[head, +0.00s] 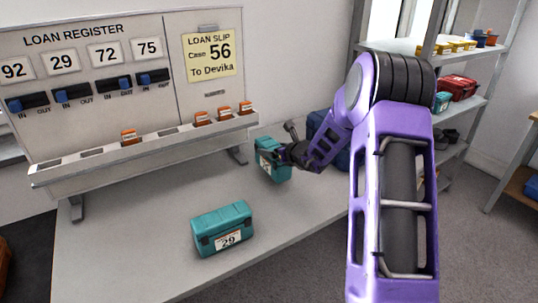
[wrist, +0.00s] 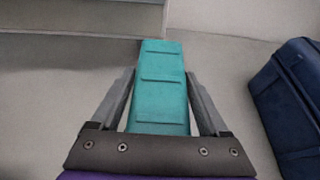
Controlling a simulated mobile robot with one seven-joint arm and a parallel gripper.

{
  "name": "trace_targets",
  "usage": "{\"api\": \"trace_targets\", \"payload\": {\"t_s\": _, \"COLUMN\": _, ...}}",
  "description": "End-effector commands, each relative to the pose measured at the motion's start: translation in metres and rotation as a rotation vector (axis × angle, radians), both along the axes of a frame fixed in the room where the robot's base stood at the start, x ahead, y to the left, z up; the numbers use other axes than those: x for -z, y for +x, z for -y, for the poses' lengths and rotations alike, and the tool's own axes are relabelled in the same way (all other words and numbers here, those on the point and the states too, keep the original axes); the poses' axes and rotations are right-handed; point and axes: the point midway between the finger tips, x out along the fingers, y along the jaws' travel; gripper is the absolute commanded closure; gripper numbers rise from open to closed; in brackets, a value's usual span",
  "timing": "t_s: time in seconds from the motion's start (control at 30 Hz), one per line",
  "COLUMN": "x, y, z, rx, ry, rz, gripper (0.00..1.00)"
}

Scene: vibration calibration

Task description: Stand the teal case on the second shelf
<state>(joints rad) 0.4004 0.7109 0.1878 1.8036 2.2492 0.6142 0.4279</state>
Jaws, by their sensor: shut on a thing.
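My gripper (head: 284,156) is shut on a teal case (head: 268,158) at the table's middle, near the register board. In the wrist view the teal case (wrist: 160,85) sits between both fingers. Whether it touches the table is hard to tell. Another teal case (head: 222,229) labelled 29 lies on the table, nearer the front and apart from my gripper. The shelf unit (head: 395,45) stands at the right. Its middle visible shelf carries a small teal case (head: 441,102) and a red case (head: 460,88). My arm hides part of the shelves.
The loan register board (head: 100,80) stands along the table's back; its slip reads Case 56, To Devika. A dark blue case (wrist: 285,105) stands right of my gripper, partly hidden in the head view. The table's front is mostly clear.

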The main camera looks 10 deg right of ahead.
Motion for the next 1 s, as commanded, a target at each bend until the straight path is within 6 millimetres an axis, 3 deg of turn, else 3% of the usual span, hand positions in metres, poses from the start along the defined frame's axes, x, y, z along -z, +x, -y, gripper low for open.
{"api": "trace_targets", "payload": {"t_s": 0.3, "x": -0.002, "y": 0.025, "z": -0.008, "rx": -0.001, "ry": 0.002, "rz": 0.004, "gripper": 1.00}}
{"api": "trace_targets", "payload": {"t_s": 0.5, "x": 0.032, "y": 0.023, "z": -0.007, "rx": 0.000, "ry": 0.001, "rz": 0.001, "gripper": 1.00}}
{"api": "trace_targets", "payload": {"t_s": 0.93, "x": 0.038, "y": 0.023, "z": -0.007, "rx": 0.000, "ry": 0.000, "rz": 0.003, "gripper": 1.00}}
{"api": "trace_targets", "payload": {"t_s": 0.97, "x": 0.038, "y": 0.022, "z": -0.007, "rx": 0.000, "ry": 0.000, "rz": 0.000, "gripper": 0.16}}
{"api": "trace_targets", "payload": {"t_s": 1.0, "x": 0.038, "y": 0.022, "z": -0.007, "rx": 0.000, "ry": 0.000, "rz": 0.000, "gripper": 0.09}}
